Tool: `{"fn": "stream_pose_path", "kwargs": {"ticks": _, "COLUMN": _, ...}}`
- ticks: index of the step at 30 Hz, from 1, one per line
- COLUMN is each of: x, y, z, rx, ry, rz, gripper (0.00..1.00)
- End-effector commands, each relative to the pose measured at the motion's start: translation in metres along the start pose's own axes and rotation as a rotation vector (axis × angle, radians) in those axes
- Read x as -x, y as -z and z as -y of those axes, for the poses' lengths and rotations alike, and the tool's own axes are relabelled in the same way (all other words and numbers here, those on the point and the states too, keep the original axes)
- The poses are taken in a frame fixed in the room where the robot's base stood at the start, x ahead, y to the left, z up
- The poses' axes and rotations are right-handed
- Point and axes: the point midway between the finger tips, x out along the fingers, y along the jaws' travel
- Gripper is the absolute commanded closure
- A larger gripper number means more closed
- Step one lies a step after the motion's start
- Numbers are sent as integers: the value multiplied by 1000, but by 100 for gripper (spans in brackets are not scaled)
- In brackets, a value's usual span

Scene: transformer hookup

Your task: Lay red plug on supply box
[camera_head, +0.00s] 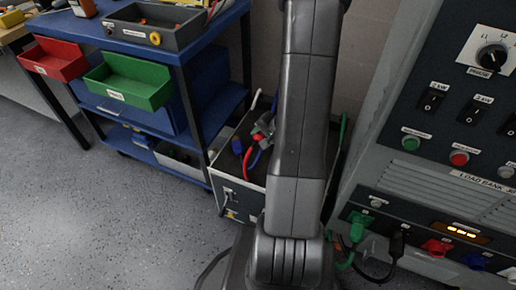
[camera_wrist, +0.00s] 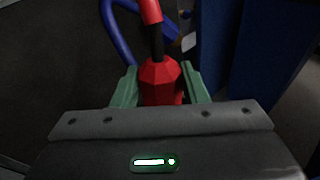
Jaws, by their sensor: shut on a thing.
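The red plug (camera_wrist: 160,80) is between the pale green fingers of my gripper (camera_wrist: 160,92) in the wrist view, with its red cable running up and away. In the head view my gripper (camera_head: 264,125) is partly hidden by my arm, above the dark top of the supply box (camera_head: 237,202). The red plug (camera_head: 258,136) shows only as a small patch there, with its red cable hanging below. My gripper is shut on the plug. I cannot tell whether the plug touches the box top.
A blue plug (camera_head: 238,147) is at the box's left part. A blue cart (camera_head: 190,50) with red (camera_head: 55,60) and green (camera_head: 125,84) bins stands left. The load bank panel (camera_head: 440,170) stands right, with a green plug (camera_head: 357,228) at its lower sockets. Floor at left is clear.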

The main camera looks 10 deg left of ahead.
Motion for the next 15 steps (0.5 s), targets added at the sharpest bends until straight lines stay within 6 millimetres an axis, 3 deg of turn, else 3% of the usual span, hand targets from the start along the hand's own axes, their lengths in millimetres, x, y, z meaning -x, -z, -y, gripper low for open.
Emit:
{"fn": "stream_pose_path", "kwargs": {"ticks": 3, "x": -11, "y": -20, "z": -7, "rx": 75, "ry": -27, "rz": 52, "gripper": 94}}
{"fn": "stream_pose_path", "kwargs": {"ticks": 6, "x": -14, "y": -27, "z": -10, "rx": 105, "ry": -38, "rz": 72, "gripper": 94}}
{"fn": "stream_pose_path", "kwargs": {"ticks": 15, "x": -30, "y": -14, "z": -19, "rx": 108, "ry": -41, "rz": 74, "gripper": 94}}
